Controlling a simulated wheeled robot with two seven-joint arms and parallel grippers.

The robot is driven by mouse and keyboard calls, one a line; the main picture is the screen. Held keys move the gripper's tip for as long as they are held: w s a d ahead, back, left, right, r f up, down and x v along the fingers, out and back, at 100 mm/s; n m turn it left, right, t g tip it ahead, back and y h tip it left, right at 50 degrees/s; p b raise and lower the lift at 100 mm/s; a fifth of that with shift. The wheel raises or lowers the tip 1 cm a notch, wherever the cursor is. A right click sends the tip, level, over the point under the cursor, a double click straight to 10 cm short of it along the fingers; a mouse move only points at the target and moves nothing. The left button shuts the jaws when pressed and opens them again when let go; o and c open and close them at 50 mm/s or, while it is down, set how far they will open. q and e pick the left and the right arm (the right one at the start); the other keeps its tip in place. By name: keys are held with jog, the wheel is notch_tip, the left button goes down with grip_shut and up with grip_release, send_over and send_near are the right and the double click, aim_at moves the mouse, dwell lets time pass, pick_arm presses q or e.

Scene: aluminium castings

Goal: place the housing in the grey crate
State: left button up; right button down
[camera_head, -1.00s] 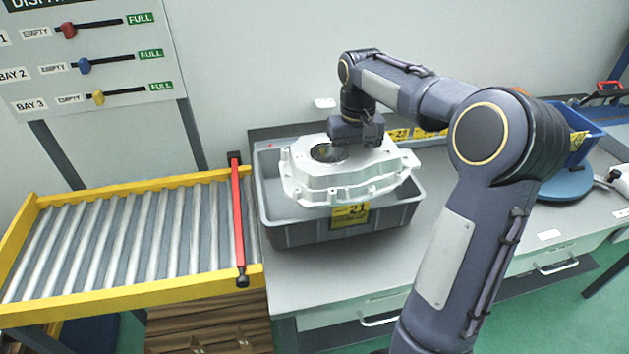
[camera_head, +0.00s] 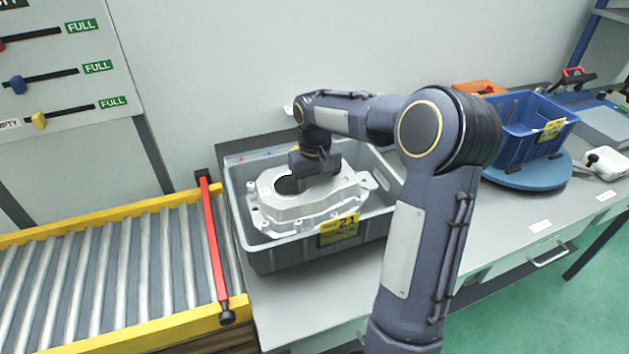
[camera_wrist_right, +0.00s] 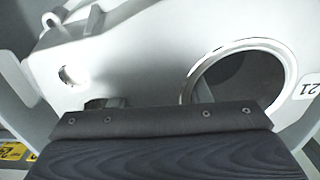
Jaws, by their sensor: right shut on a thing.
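The housing (camera_head: 310,207) is a white casting with a flanged rim and a round opening. In the head view it sits within the walls of the grey crate (camera_head: 290,257), toward the crate's left side, its top near rim height. Whether it touches the crate floor is hidden. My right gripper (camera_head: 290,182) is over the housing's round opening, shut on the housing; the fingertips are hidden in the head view. The right wrist view shows the housing (camera_wrist_right: 140,55) close up, with its round bore beside the gripper body. My left gripper is not in view.
A roller conveyor (camera_head: 110,270) with a red bar (camera_head: 213,245) across its end adjoins the crate's left side. A blue bin (camera_head: 525,128) stands on a blue round turntable (camera_head: 530,172) at the right. Bench space right of the crate is partly behind my arm.

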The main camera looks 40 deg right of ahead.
aim_at(315, 178)
jog(key=shift+f, duration=2.35)
jog(key=shift+f, duration=0.2)
jog(key=c, duration=0.8)
grip_release()
jog(key=shift+o, duration=0.2)
notch_tip(315, 178, up, 12)
jog(key=shift+f, duration=0.1)
jog(key=shift+s+a+r, duration=0.15)
jog(key=shift+s+r, duration=0.05)
jog(key=shift+r, duration=0.1)
jog(key=shift+n+t+y, duration=0.4)
jog(key=shift+t, duration=0.4)
jog(key=s+a, duration=0.1)
jog(key=s, duration=0.1)
jog(key=s+a+r, duration=0.1)
jog(key=s+a, duration=0.1)
jog(key=s+a+r, duration=0.1)
jog(key=s, duration=0.1)
jog(key=shift+a+r, duration=0.25)
jog(key=shift+a, duration=0.15)
jog(key=s+a+f+n+t+y, duration=0.1)
jog(key=s+a+f+t+y, duration=0.2)
jog(key=s+a, duration=1)
jog(key=s+f+t, duration=0.1)
jog(key=s+f, duration=0.1)
jog(key=s, duration=0.1)
jog(key=shift+f, duration=0.2)
